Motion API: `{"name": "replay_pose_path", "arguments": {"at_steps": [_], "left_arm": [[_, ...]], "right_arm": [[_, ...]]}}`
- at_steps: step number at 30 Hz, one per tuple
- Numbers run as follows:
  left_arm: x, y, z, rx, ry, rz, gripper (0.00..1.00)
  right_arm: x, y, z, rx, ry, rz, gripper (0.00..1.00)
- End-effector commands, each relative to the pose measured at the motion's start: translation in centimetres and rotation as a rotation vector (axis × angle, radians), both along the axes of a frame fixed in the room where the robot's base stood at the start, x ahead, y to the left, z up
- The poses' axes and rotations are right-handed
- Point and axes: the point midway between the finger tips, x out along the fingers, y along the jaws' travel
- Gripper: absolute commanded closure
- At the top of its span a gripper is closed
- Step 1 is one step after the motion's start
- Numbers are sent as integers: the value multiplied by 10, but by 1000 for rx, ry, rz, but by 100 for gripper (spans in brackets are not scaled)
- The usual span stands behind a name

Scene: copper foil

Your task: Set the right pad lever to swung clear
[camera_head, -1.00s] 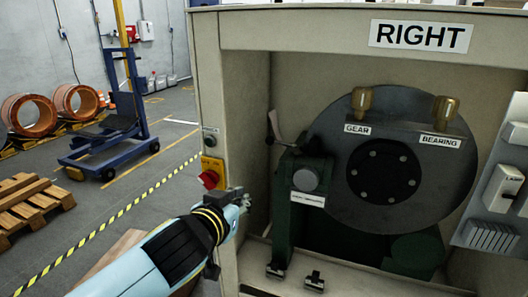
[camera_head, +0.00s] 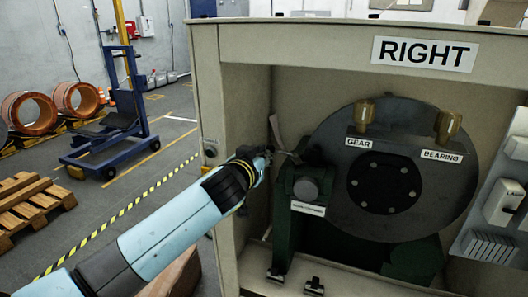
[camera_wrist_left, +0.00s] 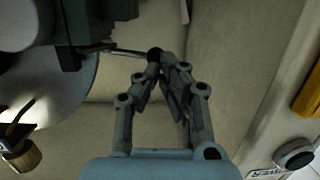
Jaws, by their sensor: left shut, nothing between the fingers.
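The right pad lever shows as a thin rod (camera_head: 287,153) beside the green bracket (camera_head: 305,185), inside the left part of the housing marked RIGHT. In the left wrist view the rod (camera_wrist_left: 128,52) runs from the green block to a dark round knob (camera_wrist_left: 155,55). My left gripper (camera_head: 264,156) reaches into the housing's left side, close to the lever's outer end. It also shows in the left wrist view (camera_wrist_left: 166,66), with its fingertips together at the knob. I cannot tell whether they touch it. My right gripper is out of view.
A pale upright strip (camera_head: 276,130) stands just above the lever. The large dark disc (camera_head: 385,190) with GEAR and BEARING caps is to the right. The housing's left wall (camera_head: 206,85) is close beside my left arm.

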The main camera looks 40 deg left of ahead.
Motion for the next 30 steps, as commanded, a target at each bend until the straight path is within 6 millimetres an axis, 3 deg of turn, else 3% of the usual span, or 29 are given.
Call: {"name": "replay_pose_path", "arguments": {"at_steps": [6,16,24,30], "left_arm": [[14,4,-3,-1,1,0,100],[15,4,-4,0,0,0,100],[31,14,-8,2,-2,0,100],[32,15,-4,3,0,2,100]], "right_arm": [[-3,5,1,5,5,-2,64],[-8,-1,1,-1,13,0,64],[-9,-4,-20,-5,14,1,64],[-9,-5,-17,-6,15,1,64]]}}
